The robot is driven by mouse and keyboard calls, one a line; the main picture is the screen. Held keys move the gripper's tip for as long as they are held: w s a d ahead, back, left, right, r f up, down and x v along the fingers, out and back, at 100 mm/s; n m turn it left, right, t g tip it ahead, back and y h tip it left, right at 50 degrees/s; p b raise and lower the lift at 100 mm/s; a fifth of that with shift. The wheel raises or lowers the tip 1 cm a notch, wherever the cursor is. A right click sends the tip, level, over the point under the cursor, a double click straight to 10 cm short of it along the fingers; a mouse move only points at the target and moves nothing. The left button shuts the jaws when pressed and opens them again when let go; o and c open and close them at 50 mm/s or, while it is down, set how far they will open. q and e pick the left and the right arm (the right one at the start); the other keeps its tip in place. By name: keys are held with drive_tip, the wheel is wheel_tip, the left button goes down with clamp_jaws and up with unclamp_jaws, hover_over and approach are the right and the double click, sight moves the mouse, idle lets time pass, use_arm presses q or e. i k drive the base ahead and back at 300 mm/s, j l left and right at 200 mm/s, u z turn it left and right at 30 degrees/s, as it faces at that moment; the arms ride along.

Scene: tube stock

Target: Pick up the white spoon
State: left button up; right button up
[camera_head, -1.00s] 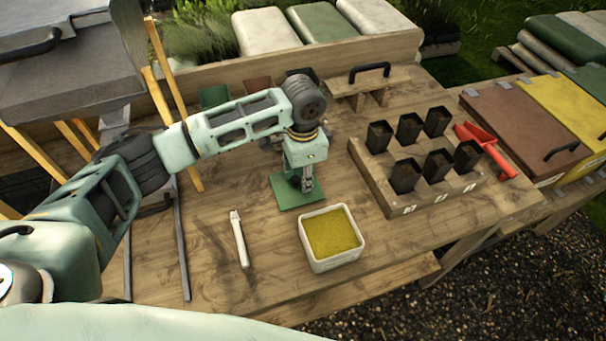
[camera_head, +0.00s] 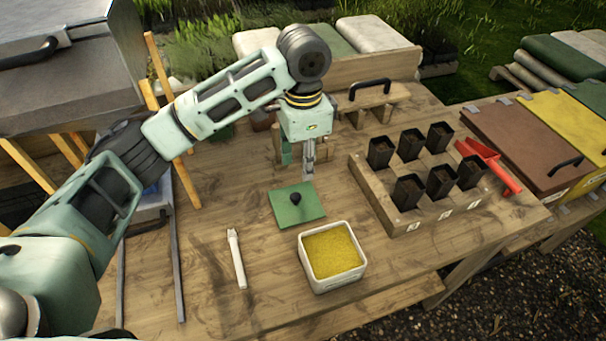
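The white spoon (camera_head: 236,258) lies flat on the wooden table, left of a white tub. My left gripper (camera_head: 309,176) points down above the table, behind the green lid and up to the right of the spoon. It is well apart from the spoon, and nothing shows in it. Its fingers are small and look close together, so I cannot tell if they are open or shut. My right gripper is not in view.
The white tub (camera_head: 303,258) holds yellow grains. A green lid (camera_head: 312,212) with a dark knob lies behind it. A wooden rack (camera_head: 375,197) with several black pots and a red scoop (camera_head: 492,165) are right. Table around the spoon is clear.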

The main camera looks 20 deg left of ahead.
sight(233, 237)
drive_tip(key=k, duration=1.5)
